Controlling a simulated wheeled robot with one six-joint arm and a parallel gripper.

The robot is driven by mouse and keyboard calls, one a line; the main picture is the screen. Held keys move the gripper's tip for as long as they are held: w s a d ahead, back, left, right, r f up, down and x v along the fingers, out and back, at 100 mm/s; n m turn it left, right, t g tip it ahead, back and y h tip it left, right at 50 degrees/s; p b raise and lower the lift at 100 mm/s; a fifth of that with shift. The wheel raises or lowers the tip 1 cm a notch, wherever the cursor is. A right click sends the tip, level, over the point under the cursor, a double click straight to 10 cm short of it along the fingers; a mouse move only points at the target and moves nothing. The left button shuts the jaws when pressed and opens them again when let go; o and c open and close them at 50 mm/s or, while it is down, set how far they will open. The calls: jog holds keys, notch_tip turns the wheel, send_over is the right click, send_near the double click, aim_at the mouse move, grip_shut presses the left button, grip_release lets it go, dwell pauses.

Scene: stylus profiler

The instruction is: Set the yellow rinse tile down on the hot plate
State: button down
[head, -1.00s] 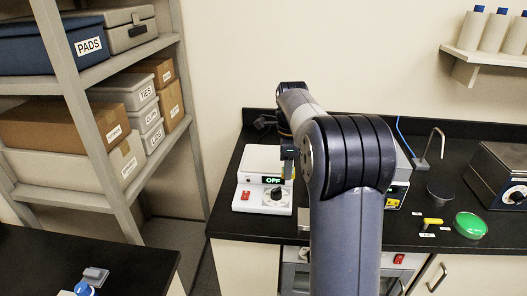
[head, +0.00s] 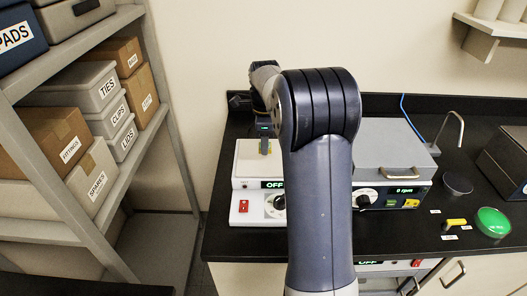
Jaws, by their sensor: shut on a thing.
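The hot plate (head: 247,207) is a white box on the black bench, with a raised flat top, a red switch, a knob and a display reading OFF. My gripper (head: 264,140) points down over the back part of its top and is shut on the small yellow rinse tile (head: 265,148). The tile shows as a narrow upright yellow strip below the fingers. I cannot tell whether its lower edge touches the plate. My arm hides the right side of the hot plate.
A grey-lidded device reading 0 rpm (head: 395,160) stands right of my arm. A shelf rack with boxes (head: 98,85) stands at left.

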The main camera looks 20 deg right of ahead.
aim_at(265, 162)
jog(key=shift+f+p, duration=0.3)
jog(key=shift+f, duration=2.15)
jog(key=shift+f, duration=0.15)
jog(key=c, duration=1)
grip_release()
notch_tip(265, 162, up, 12)
jog(key=shift+r+b, duration=0.2)
jog(key=shift+b, duration=0.15)
